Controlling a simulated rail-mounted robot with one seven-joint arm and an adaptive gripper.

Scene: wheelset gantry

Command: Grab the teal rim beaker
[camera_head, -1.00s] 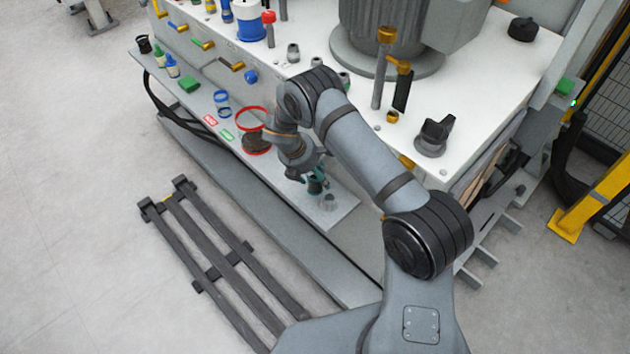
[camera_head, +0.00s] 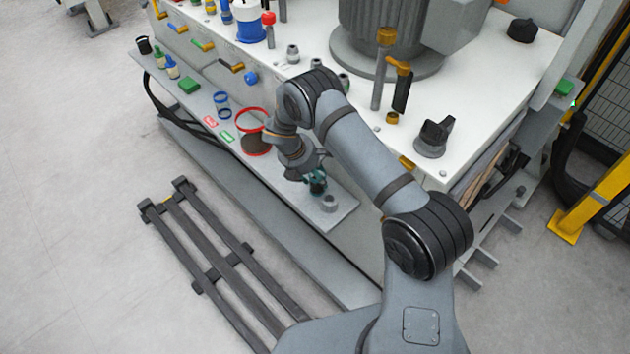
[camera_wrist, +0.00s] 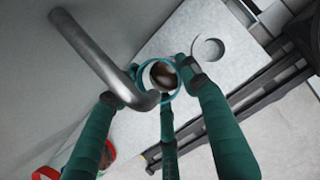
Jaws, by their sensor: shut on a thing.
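The teal rim beaker (camera_wrist: 160,76) shows between my fingers in the wrist view, with a teal ring around its mouth and dark contents inside. My gripper (camera_wrist: 160,88) has teal fingers and is shut on the beaker. In the head view, my gripper (camera_head: 315,182) is at the right end of the narrow grey shelf (camera_head: 342,212). The beaker is mostly hidden there by my fingers. I cannot tell whether its base touches the shelf.
A larger red-rimmed container (camera_head: 254,144) stands on the shelf left of my gripper. A small grey ring-shaped part (camera_head: 328,203) is close by on the right. A curved metal pipe (camera_wrist: 105,55) passes close beside my fingers. A blue-rimmed beaker (camera_head: 221,104) stands farther left.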

